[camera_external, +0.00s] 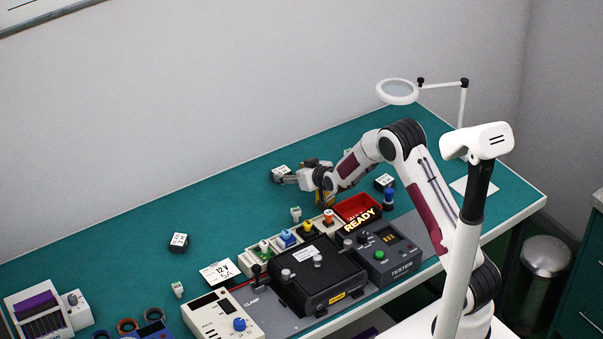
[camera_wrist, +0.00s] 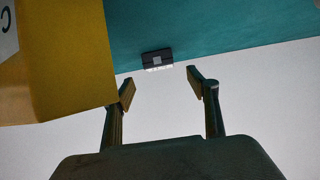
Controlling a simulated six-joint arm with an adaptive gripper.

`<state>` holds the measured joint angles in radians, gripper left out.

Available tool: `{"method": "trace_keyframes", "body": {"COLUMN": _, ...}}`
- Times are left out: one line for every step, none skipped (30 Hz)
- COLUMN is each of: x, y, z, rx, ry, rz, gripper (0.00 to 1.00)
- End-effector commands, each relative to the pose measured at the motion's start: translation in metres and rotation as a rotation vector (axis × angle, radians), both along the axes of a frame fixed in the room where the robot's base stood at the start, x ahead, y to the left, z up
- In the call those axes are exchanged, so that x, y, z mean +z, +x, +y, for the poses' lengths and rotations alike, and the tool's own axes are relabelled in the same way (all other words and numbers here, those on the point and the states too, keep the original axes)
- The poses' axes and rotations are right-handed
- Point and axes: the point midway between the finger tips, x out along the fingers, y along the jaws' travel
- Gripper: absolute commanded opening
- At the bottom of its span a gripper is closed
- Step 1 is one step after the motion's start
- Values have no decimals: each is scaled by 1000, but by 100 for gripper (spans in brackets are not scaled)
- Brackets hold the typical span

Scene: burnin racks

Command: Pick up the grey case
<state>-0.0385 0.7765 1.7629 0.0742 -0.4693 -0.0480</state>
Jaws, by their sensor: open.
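Small dark grey cases with white, dark-marked tops lie on the green bench: one at the back (camera_external: 281,171), one right of my wrist (camera_external: 384,181), and one at the left (camera_external: 179,242). I cannot tell for sure which is the grey case. My gripper (camera_external: 288,179) is at the back of the bench, close to the back case, with fingers level. In the wrist view my gripper (camera_wrist: 161,84) is open and empty. A dark case with a grey square (camera_wrist: 157,60) lies ahead of the gap between the fingertips, apart from them.
A yellow block (camera_wrist: 65,65) fills the left of the wrist view, close to the left finger; its yellow also shows by my wrist (camera_external: 324,197). A red tray (camera_external: 357,207), colored-knob modules, a black clamp fixture (camera_external: 317,275) and a tester (camera_external: 380,252) stand in front. The back-left bench is clear.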

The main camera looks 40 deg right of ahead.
Motion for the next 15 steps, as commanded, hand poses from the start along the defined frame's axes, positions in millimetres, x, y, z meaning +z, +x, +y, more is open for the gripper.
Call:
{"method": "trace_keyframes", "body": {"x": -6, "y": 1, "z": 0, "rx": 0, "ry": 0, "rz": 1, "gripper": 59}}
{"method": "trace_keyframes", "body": {"x": -6, "y": 4, "z": 0, "rx": 0, "ry": 0, "rz": -1, "gripper": 59}}
{"method": "trace_keyframes", "body": {"x": -7, "y": 7, "z": 0, "rx": 0, "ry": 0, "rz": -1, "gripper": 59}}
{"method": "trace_keyframes", "body": {"x": -8, "y": 9, "z": 0, "rx": 0, "ry": 0, "rz": -1, "gripper": 59}}
{"method": "trace_keyframes", "body": {"x": -9, "y": 10, "z": 0, "rx": 0, "ry": 0, "rz": 0, "gripper": 59}}
{"method": "trace_keyframes", "body": {"x": -10, "y": 12, "z": 0, "rx": 0, "ry": 0, "rz": 1, "gripper": 59}}
{"method": "trace_keyframes", "body": {"x": -10, "y": 13, "z": 0, "rx": 0, "ry": 0, "rz": 1, "gripper": 59}}
{"method": "trace_keyframes", "body": {"x": -11, "y": 13, "z": 0, "rx": 0, "ry": 0, "rz": 1, "gripper": 59}}
{"method": "trace_keyframes", "body": {"x": -11, "y": 14, "z": 0, "rx": 0, "ry": 0, "rz": 0, "gripper": 59}}
{"method": "trace_keyframes", "body": {"x": -11, "y": 15, "z": 0, "rx": 0, "ry": 0, "rz": 0, "gripper": 59}}
{"method": "trace_keyframes", "body": {"x": -11, "y": 15, "z": 0, "rx": 0, "ry": 0, "rz": 0, "gripper": 59}}
{"method": "trace_keyframes", "body": {"x": -11, "y": 15, "z": 0, "rx": 0, "ry": 0, "rz": 0, "gripper": 59}}
{"method": "trace_keyframes", "body": {"x": -11, "y": 15, "z": 0, "rx": 0, "ry": 0, "rz": 0, "gripper": 59}}
{"method": "trace_keyframes", "body": {"x": -11, "y": 15, "z": 0, "rx": 0, "ry": 0, "rz": 0, "gripper": 59}}
{"method": "trace_keyframes", "body": {"x": -11, "y": 15, "z": 0, "rx": 0, "ry": 0, "rz": 0, "gripper": 59}}
